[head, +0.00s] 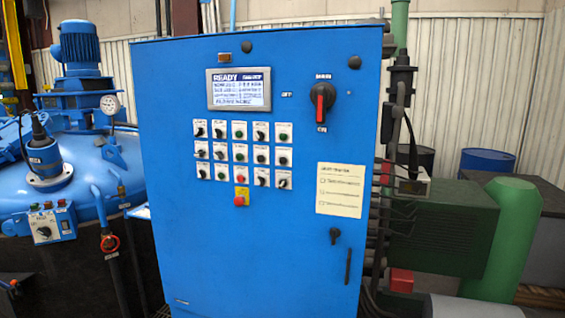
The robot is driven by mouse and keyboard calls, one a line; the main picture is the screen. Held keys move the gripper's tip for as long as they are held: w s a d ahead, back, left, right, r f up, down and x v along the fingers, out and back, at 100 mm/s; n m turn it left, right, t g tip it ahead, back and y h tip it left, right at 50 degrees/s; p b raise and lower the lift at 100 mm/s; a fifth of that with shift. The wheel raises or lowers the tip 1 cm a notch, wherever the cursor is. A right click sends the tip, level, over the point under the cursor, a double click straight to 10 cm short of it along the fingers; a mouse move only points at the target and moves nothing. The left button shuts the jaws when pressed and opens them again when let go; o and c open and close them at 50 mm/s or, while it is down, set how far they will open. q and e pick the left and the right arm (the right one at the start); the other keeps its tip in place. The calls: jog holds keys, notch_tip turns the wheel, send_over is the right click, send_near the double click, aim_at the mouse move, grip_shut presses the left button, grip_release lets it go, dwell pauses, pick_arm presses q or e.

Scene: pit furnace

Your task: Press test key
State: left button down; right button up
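A tall blue control cabinet (262,255) fills the middle of the head view, facing me. A lit screen (239,89) near its top reads READY, with smaller text that I cannot read. Below it is a grid of buttons and knobs (241,154) on white label plates, in three rows, with black, green and red parts. Their labels are too small to read, so I cannot tell which one is the test key. A red mushroom button (240,201) on a yellow plate sits under the grid. Neither of my grippers is in view.
A red-handled main switch (321,102), a paper notice (340,190) and a door handle (335,235) are on the cabinet's right side. A blue vessel (75,165) with a small control box (44,228) stands left. Pipes and green machinery (440,235) stand right.

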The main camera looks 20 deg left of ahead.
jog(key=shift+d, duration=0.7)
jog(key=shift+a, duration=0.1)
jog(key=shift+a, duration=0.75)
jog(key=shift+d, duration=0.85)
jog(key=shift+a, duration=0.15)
